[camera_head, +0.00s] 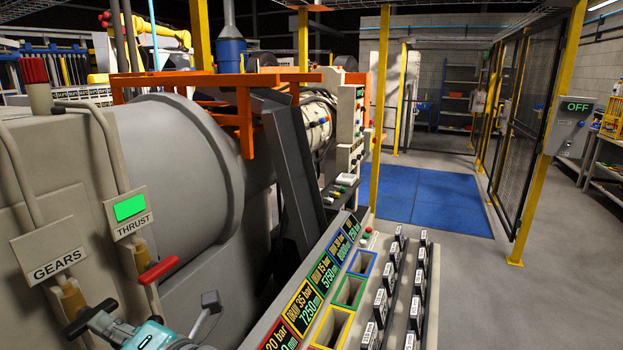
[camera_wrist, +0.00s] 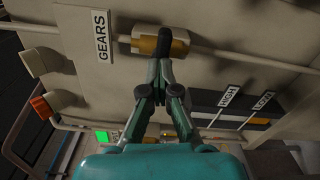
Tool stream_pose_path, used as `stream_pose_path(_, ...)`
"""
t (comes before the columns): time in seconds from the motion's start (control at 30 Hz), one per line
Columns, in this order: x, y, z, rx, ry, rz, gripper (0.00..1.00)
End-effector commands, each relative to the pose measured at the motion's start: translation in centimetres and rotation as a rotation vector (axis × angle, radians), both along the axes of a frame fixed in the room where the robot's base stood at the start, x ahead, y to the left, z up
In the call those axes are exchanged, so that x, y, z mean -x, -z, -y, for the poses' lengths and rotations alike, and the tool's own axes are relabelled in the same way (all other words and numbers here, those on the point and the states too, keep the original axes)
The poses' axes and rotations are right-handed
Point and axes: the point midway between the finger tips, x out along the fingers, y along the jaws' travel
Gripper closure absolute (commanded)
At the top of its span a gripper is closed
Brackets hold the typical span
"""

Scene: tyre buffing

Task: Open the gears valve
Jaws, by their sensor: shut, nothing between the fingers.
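The gears valve is a brass fitting (camera_head: 73,300) with a black handle (camera_head: 88,318), below the GEARS sign (camera_head: 57,265) at lower left in the head view. In the wrist view the brass body (camera_wrist: 146,45) sits on a pale pipe beside the GEARS sign (camera_wrist: 102,37), and the black handle (camera_wrist: 166,38) crosses it. My gripper (camera_wrist: 160,66) is shut and empty, its fingertips at the near end of the handle. I cannot tell whether they touch it. In the head view my teal gripper body (camera_head: 155,338) is at the bottom edge, partly cut off.
The THRUST valve with its red handle (camera_head: 158,270) stands just right of the gears valve, under a green display (camera_head: 130,207). A sloped panel with labelled slots (camera_head: 335,322) lies right of my gripper. The grey floor (camera_head: 475,295) farther right is clear.

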Motion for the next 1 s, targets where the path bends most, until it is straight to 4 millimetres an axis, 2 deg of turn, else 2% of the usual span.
stream_pose_path(0.1, 0.0, 0.0, 0.0, 0.002, 0.000, 0.005, 1.00)
stream_pose_path(0.13, 0.0, 0.0, 0.0, 0.002, 0.000, 0.004, 0.97)
stream_pose_path(0.27, 0.0, 0.0, 0.0, 0.001, 0.000, 0.003, 0.65)
stream_pose_path(0.3, 0.0, 0.0, 0.0, 0.001, 0.000, 0.002, 0.62)
stream_pose_path(0.63, 0.0, 0.0, 0.2, 0.000, 0.000, 0.001, 0.62)
stream_pose_path(1.0, 0.9, 0.0, 2.3, 0.000, 0.001, 0.000, 0.62)
